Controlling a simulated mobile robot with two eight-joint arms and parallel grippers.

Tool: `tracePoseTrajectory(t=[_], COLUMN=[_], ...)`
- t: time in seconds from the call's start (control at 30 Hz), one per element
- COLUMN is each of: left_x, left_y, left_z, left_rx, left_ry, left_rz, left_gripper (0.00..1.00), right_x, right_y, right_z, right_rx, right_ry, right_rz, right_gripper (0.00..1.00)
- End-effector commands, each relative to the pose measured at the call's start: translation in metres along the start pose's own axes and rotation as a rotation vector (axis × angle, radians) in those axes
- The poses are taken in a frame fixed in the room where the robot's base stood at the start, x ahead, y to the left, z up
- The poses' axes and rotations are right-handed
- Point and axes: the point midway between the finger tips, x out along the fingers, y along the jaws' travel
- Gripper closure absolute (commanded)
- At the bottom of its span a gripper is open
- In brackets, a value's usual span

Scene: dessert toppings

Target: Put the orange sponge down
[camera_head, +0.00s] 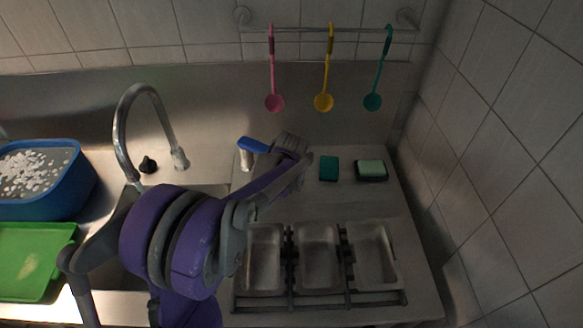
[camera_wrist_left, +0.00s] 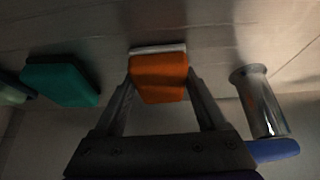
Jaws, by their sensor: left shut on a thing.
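The orange sponge (camera_wrist_left: 158,80), with a pale layer along its far edge, is between the two fingers of my left gripper (camera_wrist_left: 161,84) in the left wrist view. The fingers are shut on its sides. In the head view my left gripper (camera_head: 300,170) is over the back of the counter, left of the teal sponge, and the orange sponge is hidden behind it. The sponge is close to the counter surface (camera_wrist_left: 205,25); I cannot tell if it touches it. My right gripper is in neither view.
A teal sponge (camera_head: 329,168) and a pale green sponge on a dark holder (camera_head: 371,171) lie to the right. A metal cylinder with a blue handle (camera_wrist_left: 258,100) stands close by. Three metal trays (camera_head: 318,258) are in front. The faucet (camera_head: 122,130) and sink are left.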

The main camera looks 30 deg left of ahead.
Motion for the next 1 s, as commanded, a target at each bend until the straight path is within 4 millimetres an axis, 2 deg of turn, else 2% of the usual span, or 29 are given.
tracePoseTrajectory(t=[0.13,0.17,0.3,1.0], left_x=[0.0036,0.0038,0.0029,0.0001], left_y=[0.0005,0.0006,0.0009,0.0008], left_z=[0.0022,0.0022,0.0014,-0.0007], left_rx=[0.001,0.001,0.001,0.000], left_ry=[0.000,0.000,0.000,0.001], left_rz=[0.001,0.001,0.002,0.001], left_gripper=[0.87,0.25,0.00,0.00], right_x=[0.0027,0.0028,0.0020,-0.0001], right_y=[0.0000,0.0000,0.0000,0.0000], right_z=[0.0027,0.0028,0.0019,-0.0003], right_rx=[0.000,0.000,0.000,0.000], right_ry=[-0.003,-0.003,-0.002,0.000], right_rz=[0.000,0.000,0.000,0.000], right_gripper=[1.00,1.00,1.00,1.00])
